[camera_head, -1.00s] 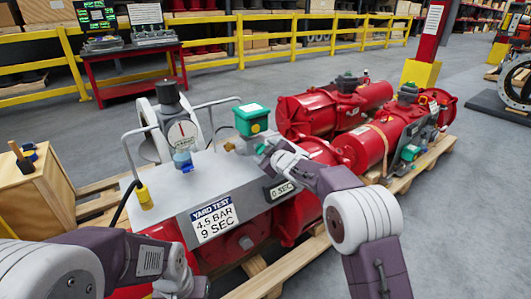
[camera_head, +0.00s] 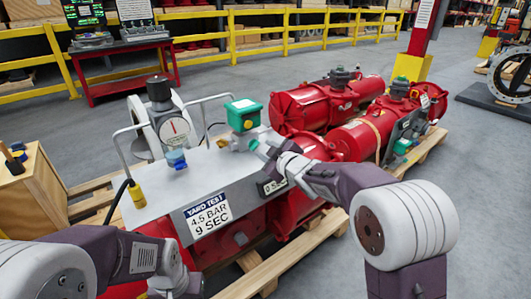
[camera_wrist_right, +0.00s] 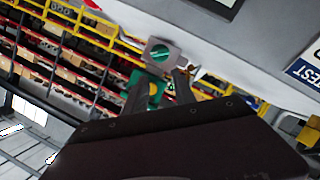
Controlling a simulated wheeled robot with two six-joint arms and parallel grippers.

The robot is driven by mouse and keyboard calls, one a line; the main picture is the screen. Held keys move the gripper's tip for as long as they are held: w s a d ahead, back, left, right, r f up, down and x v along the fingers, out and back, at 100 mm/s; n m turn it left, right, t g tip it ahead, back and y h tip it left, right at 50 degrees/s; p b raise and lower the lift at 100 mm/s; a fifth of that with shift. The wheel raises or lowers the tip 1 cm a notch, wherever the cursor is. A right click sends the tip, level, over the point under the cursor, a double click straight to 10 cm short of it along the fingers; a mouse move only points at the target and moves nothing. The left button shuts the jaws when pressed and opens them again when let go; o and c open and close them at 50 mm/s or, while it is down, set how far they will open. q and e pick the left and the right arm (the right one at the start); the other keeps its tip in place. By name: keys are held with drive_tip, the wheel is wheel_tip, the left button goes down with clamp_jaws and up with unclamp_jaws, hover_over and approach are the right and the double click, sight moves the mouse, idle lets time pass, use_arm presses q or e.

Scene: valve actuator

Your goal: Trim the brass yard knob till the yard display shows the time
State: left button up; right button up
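The yard test unit's grey top (camera_head: 150,192) carries a sign reading 4.5 BAR, 9 SEC. A small dark display (camera_head: 270,186) on its front starts with 0 and an S; my right gripper hides the rest. A green box (camera_head: 243,114) with a small yellow round part stands at the unit's back right. I cannot make out the brass knob for certain. My right gripper (camera_head: 262,150) is just below and right of the box. In the right wrist view its fingers (camera_wrist_right: 162,86) stand apart, with a grey square fitting with a green disc (camera_wrist_right: 160,53) beyond them. My left gripper (camera_head: 183,286) is low, tips unclear.
A dial gauge (camera_head: 175,128) and a blue-capped part (camera_head: 176,159) stand on the unit. Red actuators (camera_head: 325,103) lie on pallets behind and to the right. A wooden crate (camera_head: 35,190) is at the left. Open grey floor lies beyond.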

sight(255, 145)
drive_tip(key=shift+s+a+r+n+y+p, duration=0.3)
drive_tip(key=shift+s+a+r+y+p, duration=0.1)
drive_tip(key=shift+a+r+y+p, duration=0.3)
drive_tip(key=c, duration=0.5)
drive_tip(key=p, duration=0.2)
drive_tip(key=s+r+p, duration=0.1)
drive_tip(key=p, duration=0.1)
drive_tip(key=shift+a+r+t, duration=0.1)
drive_tip(key=shift+a+t, duration=0.1)
drive_tip(key=shift+t, duration=0.2)
clamp_jaws()
drive_tip(key=x, duration=0.3)
drive_tip(key=f+x, duration=0.1)
drive_tip(key=x, duration=0.2)
drive_tip(key=f+p+x, duration=0.1)
drive_tip(key=x, duration=0.3)
drive_tip(key=shift+s+a+f, duration=0.1)
drive_tip(key=shift+s+a, duration=0.1)
drive_tip(key=shift+s, duration=0.15)
drive_tip(key=shift+w+d+f+b, duration=0.2)
drive_tip(key=shift+d+f, duration=0.2)
drive_tip(key=shift+f, duration=0.15)
drive_tip(key=shift+w+d+f+b, duration=0.2)
drive_tip(key=shift+d+f, duration=0.15)
drive_tip(key=shift+f, duration=0.15)
drive_tip(key=shift+w+d+f, duration=0.1)
drive_tip(key=shift+d+f, duration=0.1)
drive_tip(key=shift+f, duration=0.1)
